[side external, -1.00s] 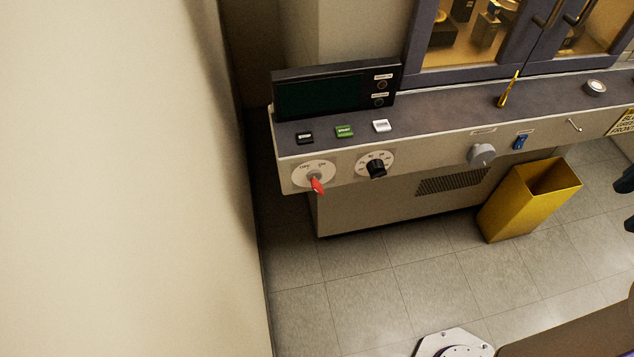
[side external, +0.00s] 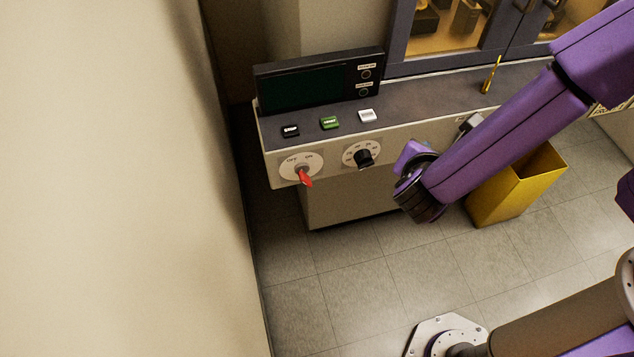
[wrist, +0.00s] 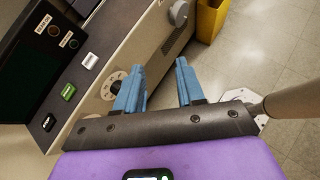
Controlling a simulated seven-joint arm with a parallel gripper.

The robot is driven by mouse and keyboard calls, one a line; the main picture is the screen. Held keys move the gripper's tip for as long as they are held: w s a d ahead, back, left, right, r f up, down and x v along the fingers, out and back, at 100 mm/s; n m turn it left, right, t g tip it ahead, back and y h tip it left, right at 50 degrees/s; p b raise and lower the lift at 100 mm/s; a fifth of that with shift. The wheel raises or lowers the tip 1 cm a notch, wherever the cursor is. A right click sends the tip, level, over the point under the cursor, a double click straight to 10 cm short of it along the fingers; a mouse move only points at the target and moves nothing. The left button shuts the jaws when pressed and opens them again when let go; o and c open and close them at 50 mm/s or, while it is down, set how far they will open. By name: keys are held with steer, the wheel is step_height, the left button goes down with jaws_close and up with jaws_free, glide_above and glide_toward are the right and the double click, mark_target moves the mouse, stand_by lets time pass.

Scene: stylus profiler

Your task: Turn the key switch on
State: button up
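The key switch (side external: 303,171) is a round white plate marked OFF and ON with a red key handle, at the left end of the console front in the side view. The red handle points down and slightly right. I cannot make out the key in the wrist view. My gripper (wrist: 160,64) shows two blue fingers, apart, with nothing between them. In the side view my purple arm reaches in from the right; its wrist is right of the key switch and apart from it, and the fingers cannot be made out there.
A black dial (side external: 364,157) sits between the key switch and my wrist. STOP (side external: 290,130), green START (side external: 330,122) and white (side external: 367,115) buttons line the console top before a dark display (side external: 312,92). A yellow bin (side external: 540,180) stands right. A wall (side external: 100,180) is at left.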

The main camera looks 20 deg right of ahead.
steer(key=a+f+n+t+y, duration=0.2)
steer(key=a+f+n+t, duration=0.4)
steer(key=a+f+n, duration=0.45)
steer(key=n+t+y, duration=0.4)
steer(key=n+y, duration=0.2)
glide_toward(307, 184)
steer(key=w, duration=1)
steer(key=shift+a+f, duration=0.15)
steer(key=shift+s, duration=0.1)
jaws_close()
